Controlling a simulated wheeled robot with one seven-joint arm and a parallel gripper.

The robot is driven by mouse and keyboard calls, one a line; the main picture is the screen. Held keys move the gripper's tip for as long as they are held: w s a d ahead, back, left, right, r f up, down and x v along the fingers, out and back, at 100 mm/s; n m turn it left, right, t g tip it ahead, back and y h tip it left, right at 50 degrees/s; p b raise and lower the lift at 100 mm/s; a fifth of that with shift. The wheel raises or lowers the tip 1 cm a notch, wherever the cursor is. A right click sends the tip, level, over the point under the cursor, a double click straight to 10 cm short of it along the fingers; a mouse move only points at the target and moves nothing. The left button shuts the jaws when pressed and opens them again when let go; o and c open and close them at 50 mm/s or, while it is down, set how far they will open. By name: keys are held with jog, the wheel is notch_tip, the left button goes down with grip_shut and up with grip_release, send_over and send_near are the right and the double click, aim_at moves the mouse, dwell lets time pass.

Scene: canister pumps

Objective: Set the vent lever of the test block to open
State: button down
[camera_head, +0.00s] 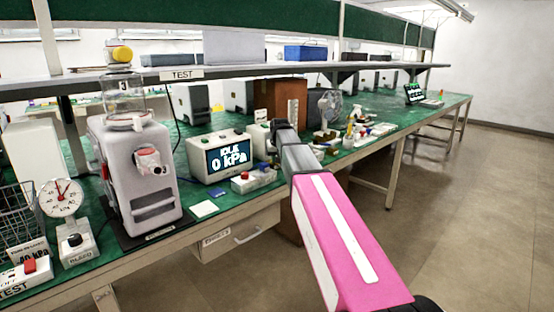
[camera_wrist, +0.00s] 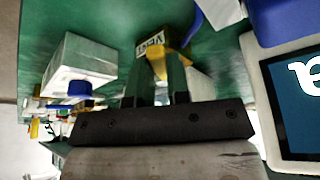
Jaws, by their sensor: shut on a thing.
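My gripper (camera_wrist: 160,78) shows in the wrist view with its two dark green fingers closed on a yellow lever (camera_wrist: 157,62). A white label reading VENT (camera_wrist: 150,47) sits just beyond the fingertips, beside the lever. The lever's base and the test block under it are mostly hidden by the fingers, and I cannot tell which setting the lever points to. In the head view my gripper is hidden behind the grey end of my arm, which reaches over the bench just right of the pressure display (camera_head: 228,158).
A pump (camera_head: 135,175), a dial gauge (camera_head: 62,195) and a wire basket (camera_head: 20,215) stand further left.

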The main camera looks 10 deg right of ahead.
jog(key=c, duration=1.1)
grip_release()
jog(key=shift+r, duration=0.1)
jog(key=v, duration=1)
jog(key=shift+s+r, duration=0.15)
jog(key=shift+r, duration=0.2)
